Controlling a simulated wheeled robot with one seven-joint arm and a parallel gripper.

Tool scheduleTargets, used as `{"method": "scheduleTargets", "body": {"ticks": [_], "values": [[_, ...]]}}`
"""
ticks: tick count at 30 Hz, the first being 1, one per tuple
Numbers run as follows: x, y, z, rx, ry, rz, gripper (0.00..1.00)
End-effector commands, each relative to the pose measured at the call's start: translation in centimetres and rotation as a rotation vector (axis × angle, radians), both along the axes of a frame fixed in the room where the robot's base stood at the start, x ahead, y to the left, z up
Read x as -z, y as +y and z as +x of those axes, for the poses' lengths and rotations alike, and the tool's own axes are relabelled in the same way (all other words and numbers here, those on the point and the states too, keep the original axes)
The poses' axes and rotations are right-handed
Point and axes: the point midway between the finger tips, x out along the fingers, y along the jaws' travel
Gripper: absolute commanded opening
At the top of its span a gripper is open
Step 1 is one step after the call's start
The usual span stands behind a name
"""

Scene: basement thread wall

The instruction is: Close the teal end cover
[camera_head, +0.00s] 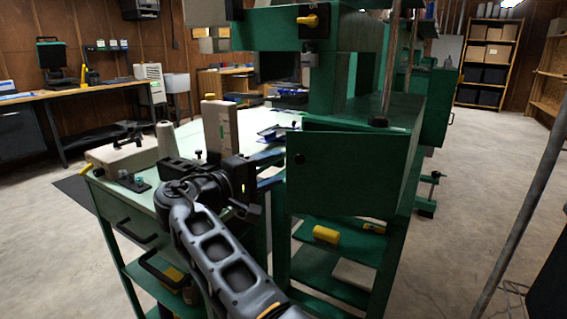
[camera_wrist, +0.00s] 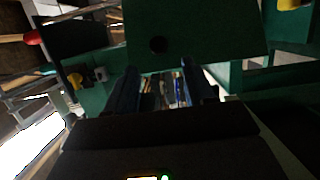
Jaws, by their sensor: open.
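The teal end cover (camera_head: 350,175) is a flat green panel with a small dark knob near its left edge, on the end of the green machine. It stands swung out at an angle from the machine body, with a dark gap above its top edge. It also shows in the wrist view (camera_wrist: 205,35), with the knob at its lower left. My gripper (camera_head: 272,170) is left of the cover's knob edge. In the wrist view its two dark blue fingers (camera_wrist: 158,88) are apart with nothing held between them, and they point toward the cover's lower edge. Contact cannot be told.
Green shelves below the cover hold a yellow item (camera_head: 326,234). A grey pole (camera_head: 520,220) stands at right. Concrete floor is clear right of the machine.

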Motion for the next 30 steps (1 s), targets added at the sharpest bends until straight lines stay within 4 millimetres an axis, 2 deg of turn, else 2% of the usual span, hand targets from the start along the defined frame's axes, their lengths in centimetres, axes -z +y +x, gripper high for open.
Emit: {"method": "scheduleTargets", "body": {"ticks": [6,14,17,19,23,26,27,30], "values": [[0.0,1.6,-1.2,0.000,-0.001,0.001,0.53],[0.0,1.7,-1.4,0.000,-0.001,0.001,0.53],[0.2,1.7,-1.4,-0.002,0.001,0.002,0.47],[1.1,1.5,-1.4,-0.011,0.011,0.007,0.40],[5.6,0.5,-2.0,-0.065,0.056,0.044,0.27],[11.1,-0.8,-3.1,-0.131,0.109,0.100,0.18],[13.4,-1.3,-3.7,-0.160,0.130,0.128,0.14],[18.7,-2.6,-5.7,-0.227,0.177,0.202,0.04]]}}
